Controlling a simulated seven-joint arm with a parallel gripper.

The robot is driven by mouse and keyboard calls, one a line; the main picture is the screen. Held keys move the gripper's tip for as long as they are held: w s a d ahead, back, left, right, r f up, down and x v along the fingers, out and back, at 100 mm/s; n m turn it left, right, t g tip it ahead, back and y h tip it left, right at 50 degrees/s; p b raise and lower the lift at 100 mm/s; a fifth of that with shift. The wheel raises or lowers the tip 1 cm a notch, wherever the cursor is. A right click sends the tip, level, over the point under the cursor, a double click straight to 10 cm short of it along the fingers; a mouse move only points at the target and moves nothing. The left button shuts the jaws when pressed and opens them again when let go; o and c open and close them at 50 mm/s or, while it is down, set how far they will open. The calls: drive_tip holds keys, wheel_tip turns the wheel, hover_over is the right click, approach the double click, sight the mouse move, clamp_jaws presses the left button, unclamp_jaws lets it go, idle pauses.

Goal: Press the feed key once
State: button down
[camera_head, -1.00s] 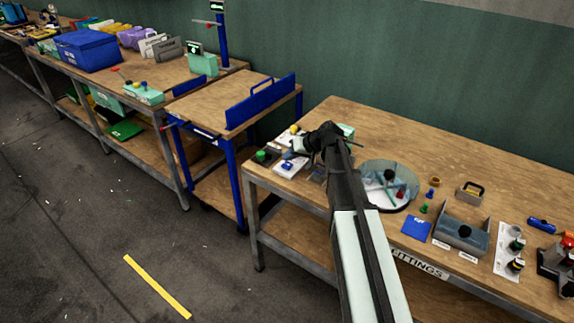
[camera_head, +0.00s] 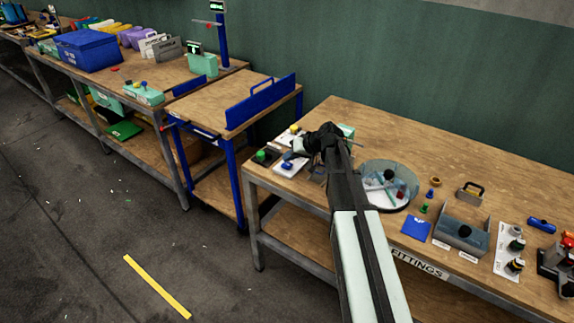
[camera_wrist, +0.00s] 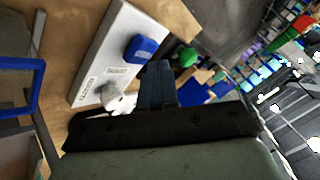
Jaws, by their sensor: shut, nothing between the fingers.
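A white box with a blue button (camera_head: 287,165) sits at the left end of the fittings bench. In the wrist view the same white box (camera_wrist: 110,58) is tilted in the picture, with the blue button (camera_wrist: 140,48) on its face and small labels I cannot read clearly. I cannot tell from lettering which control is the feed key. My gripper (camera_wrist: 158,68) is shut and empty, its fingertips beside the blue button; I cannot tell whether they touch it.
A green button (camera_head: 261,155) on a dark box is left of the white box, and a yellow button (camera_head: 295,129) is behind it. A round dish (camera_head: 369,169) with loose parts, a blue card (camera_head: 416,228) and a metal tray (camera_head: 443,229) lie to the right. The bench's left edge is close.

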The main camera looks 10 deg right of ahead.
sight(290, 165)
drive_tip(key=shift+f, duration=0.25)
drive_tip(key=shift+f, duration=0.5)
idle(1.1)
drive_tip(key=shift+r, duration=0.95)
drive_tip(key=shift+r, duration=2.5)
